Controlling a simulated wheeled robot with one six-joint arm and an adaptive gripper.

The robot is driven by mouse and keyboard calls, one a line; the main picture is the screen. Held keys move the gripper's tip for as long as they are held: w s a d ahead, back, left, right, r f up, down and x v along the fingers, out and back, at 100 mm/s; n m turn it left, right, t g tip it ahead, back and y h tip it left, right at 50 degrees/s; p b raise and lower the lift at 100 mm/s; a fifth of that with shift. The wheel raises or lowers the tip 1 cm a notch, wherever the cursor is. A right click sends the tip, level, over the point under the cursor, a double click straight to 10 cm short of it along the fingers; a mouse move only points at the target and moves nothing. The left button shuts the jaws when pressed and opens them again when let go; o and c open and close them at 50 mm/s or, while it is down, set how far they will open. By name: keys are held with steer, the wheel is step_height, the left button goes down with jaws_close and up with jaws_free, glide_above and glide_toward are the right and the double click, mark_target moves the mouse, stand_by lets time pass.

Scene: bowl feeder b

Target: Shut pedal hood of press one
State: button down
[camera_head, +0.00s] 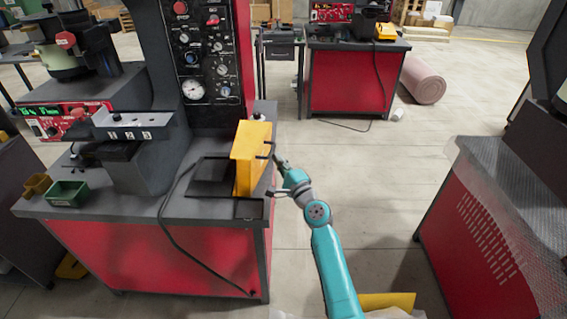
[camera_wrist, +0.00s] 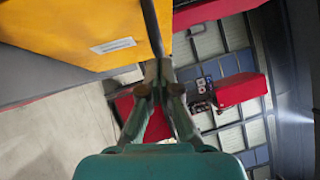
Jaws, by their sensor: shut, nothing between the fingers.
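The yellow pedal hood (camera_head: 247,160) stands raised, nearly upright, at the right end of the bench of the near press. A dark pedal base (camera_head: 208,177) lies flat to its left. My gripper (camera_head: 276,158) is at the hood's right side, close to a thin dark handle bar on it; I cannot tell whether they touch. In the wrist view the yellow hood (camera_wrist: 85,30) fills the upper left with a white label. My gripper (camera_wrist: 158,68) is shut and empty there, beside a dark bar by the hood's edge.
The near press (camera_head: 205,60) has a control panel with knobs and a gauge. A green bin (camera_head: 67,193) sits at the bench's left. A black cable (camera_head: 172,235) hangs over the front. Another bench (camera_head: 480,215) stands at right. The floor (camera_head: 400,160) between is clear.

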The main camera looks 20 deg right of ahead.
mark_target(249, 151)
steer(key=shift+a, duration=0.1)
stand_by(0.3)
steer(key=shift+w+a+r+n+g, duration=0.3)
steer(key=shift+a+r+n+g, duration=0.1)
steer(key=shift+a+r+n, duration=0.4)
steer(key=shift+w+a+r+n+g, duration=0.25)
steer(key=shift+a+r+n+g, duration=0.25)
steer(key=shift+a+r, duration=0.45)
steer(key=a+r+n, duration=0.1)
steer(key=w+a+r+n+g, duration=0.1)
steer(key=a, duration=0.1)
steer(key=a+r, duration=0.1)
steer(key=a, duration=0.1)
steer(key=shift+w+n, duration=0.3)
steer(key=shift+n, duration=0.1)
steer(key=w+a+f+n+g+h, duration=0.2)
steer(key=w+a+n+h, duration=0.1)
steer(key=a, duration=0.7)
steer(key=w+a+f+n+g+h, duration=0.3)
steer(key=a+n, duration=0.2)
steer(key=a, duration=0.5)
steer(key=shift+w+h, duration=0.25)
steer(key=shift+h, duration=0.05)
steer(key=shift+a+f, duration=0.1)
steer(key=shift+f, duration=0.1)
steer(key=shift+s, duration=0.15)
